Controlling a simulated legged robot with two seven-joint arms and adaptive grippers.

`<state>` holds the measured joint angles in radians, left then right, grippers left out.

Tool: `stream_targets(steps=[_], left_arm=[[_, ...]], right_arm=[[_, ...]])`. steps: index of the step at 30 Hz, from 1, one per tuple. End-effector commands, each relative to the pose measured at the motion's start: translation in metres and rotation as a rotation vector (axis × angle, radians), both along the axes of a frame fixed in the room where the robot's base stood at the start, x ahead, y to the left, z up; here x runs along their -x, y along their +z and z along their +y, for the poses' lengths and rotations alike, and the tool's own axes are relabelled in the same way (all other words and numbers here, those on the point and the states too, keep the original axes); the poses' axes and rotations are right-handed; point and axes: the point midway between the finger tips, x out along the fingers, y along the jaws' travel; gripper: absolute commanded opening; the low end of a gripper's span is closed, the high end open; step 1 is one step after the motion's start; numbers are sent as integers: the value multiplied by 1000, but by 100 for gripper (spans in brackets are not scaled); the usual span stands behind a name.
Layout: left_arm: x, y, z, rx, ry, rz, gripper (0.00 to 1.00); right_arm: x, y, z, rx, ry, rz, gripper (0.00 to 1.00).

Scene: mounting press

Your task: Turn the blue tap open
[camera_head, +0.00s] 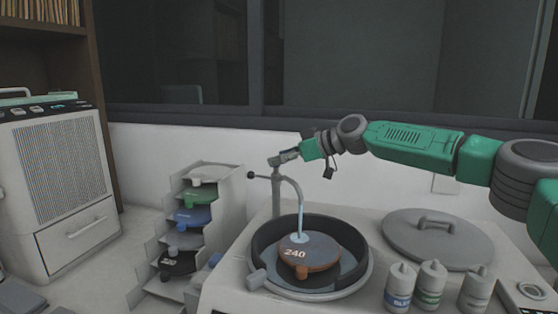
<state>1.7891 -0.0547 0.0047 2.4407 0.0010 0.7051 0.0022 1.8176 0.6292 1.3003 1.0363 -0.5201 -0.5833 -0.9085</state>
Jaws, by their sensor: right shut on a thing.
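The tap (277,192) is a grey upright post at the back left of the round basin (363,270), with a thin curved spout over it and a side rod ending in a dark knob (251,174). It looks grey, not clearly blue. My right gripper (289,156) reaches in from the right and is shut at the top of the tap, where its fingers hide most of the handle. A pale blue streak, which looks like water, runs below the spout onto a brown disc marked 240 (322,255). My left gripper is not in view.
A round grey lid (405,237) lies right of the basin. Several small bottles (430,285) stand at the front right. A rack (222,185) of coloured discs stands left, beside a white cabinet (60,190). A wall and dark window are behind.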

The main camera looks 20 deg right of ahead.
Motion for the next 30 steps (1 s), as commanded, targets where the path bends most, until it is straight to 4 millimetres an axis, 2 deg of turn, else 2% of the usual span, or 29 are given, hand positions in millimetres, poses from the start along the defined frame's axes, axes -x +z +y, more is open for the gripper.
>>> stream_targets(steps=[12, 28, 29, 30], left_arm=[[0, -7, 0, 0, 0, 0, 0], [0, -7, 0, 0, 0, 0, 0], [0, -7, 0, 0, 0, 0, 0], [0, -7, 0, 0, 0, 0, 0]], right_arm=[[-4, 1, -4, 1, 139, -3, 22], [-4, 1, -4, 3, 157, -3, 22], [-4, 1, -4, 3, 157, -3, 62], [-4, 1, -4, 3, 157, -3, 72]])
